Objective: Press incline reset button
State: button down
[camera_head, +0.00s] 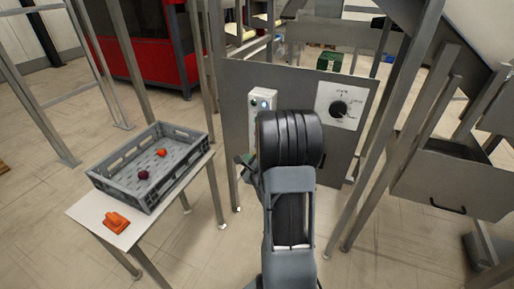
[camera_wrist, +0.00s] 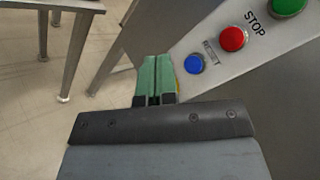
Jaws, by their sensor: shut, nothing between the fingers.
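The blue reset button (camera_wrist: 194,64) sits on a light grey control box, beside the printed word RESET. The same control box (camera_head: 262,101) shows in the head view on the grey panel, partly hidden behind my arm. My gripper (camera_wrist: 155,60) has green fingers, shut together and empty. In the wrist view the fingertips are just left of the blue button, with a bit of yellow showing beside them. I cannot tell whether they touch the box. In the head view the gripper (camera_head: 246,162) is mostly hidden by my wrist.
A red stop button (camera_wrist: 233,39) and a green button (camera_wrist: 288,5) sit on the same box. A dial (camera_head: 340,108) is on the panel's right. A grey crate (camera_head: 186,176) with small items and an orange object (camera_head: 116,222) stand on a table at left. Metal posts stand around.

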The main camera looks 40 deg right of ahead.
jog(key=shift+w+d, duration=0.5)
jog(key=shift+d, duration=0.4)
jog(key=shift+w+d, duration=0.45)
jog(key=shift+d, duration=0.45)
jog(key=shift+w+d, duration=0.1)
jog(key=shift+d, duration=0.05)
dwell(0.8)
jog(key=shift+w+d, duration=0.15)
jog(key=shift+d, duration=0.1)
jog(key=shift+w+d, duration=0.2)
jog(key=shift+d, duration=0.15)
dwell(0.8)
jog(key=shift+a, duration=0.1)
dwell(0.3)
jog(key=shift+s+a, duration=0.4)
jog(key=shift+a, duration=0.25)
jog(key=shift+s+a, duration=0.4)
jog(key=shift+a, duration=0.35)
jog(key=shift+s+a, duration=0.4)
jog(key=shift+a, duration=0.3)
jog(key=shift+s+a, duration=0.4)
jog(key=shift+a, duration=0.35)
